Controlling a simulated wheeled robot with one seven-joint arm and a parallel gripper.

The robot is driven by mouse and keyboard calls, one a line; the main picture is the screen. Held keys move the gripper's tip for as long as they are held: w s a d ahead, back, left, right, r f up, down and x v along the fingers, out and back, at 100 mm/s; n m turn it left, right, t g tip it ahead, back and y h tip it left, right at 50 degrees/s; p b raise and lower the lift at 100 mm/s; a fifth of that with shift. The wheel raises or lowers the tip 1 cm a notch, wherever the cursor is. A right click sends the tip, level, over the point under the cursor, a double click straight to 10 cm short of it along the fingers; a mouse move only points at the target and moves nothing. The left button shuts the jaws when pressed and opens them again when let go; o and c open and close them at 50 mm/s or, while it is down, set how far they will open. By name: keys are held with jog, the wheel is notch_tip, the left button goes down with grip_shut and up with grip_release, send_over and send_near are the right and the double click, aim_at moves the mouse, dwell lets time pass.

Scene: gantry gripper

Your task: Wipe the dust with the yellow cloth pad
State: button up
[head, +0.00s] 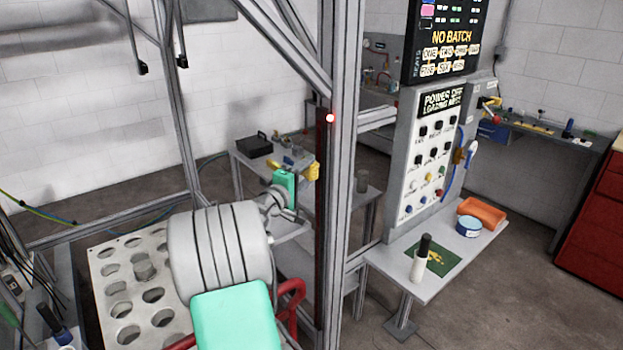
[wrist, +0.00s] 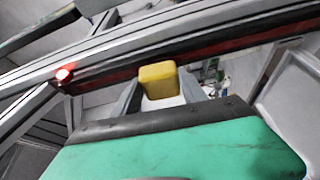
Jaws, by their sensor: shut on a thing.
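My gripper (wrist: 160,88) is shut on the yellow cloth pad (wrist: 158,80), a small block held between two grey fingers in the wrist view. In the head view the yellow pad (head: 312,172) shows small beside the grey upright post, beyond my teal and grey arm. The fingers are hard to make out there. A dark green plate (head: 452,262) lies on the grey shelf at right, with a yellowish speckled patch (head: 437,257) that may be the dust. The pad is well left of this plate and apart from it.
The grey post (head: 343,200) and control panel (head: 432,155) rise nearby.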

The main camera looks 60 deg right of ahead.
aim_at(323, 172)
jog(key=shift+w+d, duration=0.1)
jog(key=shift+d, duration=0.05)
jog(key=shift+s+a, duration=0.3)
jog(key=shift+s, duration=0.35)
jog(key=shift+s+a, duration=0.25)
jog(key=shift+s, duration=0.35)
jog(key=shift+s+a, duration=0.3)
jog(key=shift+s, duration=0.35)
jog(key=shift+w+a+f+b, duration=0.1)
jog(key=shift+w+a+b, duration=0.05)
jog(key=shift+a+b, duration=0.35)
jog(key=shift+w+a+b, duration=0.25)
jog(key=shift+w+a, duration=0.15)
jog(key=shift+a, duration=0.3)
jog(key=shift+w+a+b, duration=0.25)
jog(key=shift+w+a, duration=0.15)
jog(key=shift+a, duration=0.3)
jog(key=shift+w+a+b, duration=0.25)
jog(key=shift+w+a, duration=0.15)
jog(key=shift+a, duration=0.3)
jog(key=shift+w+a+b, duration=0.25)
jog(key=shift+w+a, duration=0.1)
jog(key=shift+a, duration=0.3)
jog(key=shift+w+a+b, duration=0.2)
jog(key=shift+w+a, duration=0.15)
jog(key=shift+a, duration=0.3)
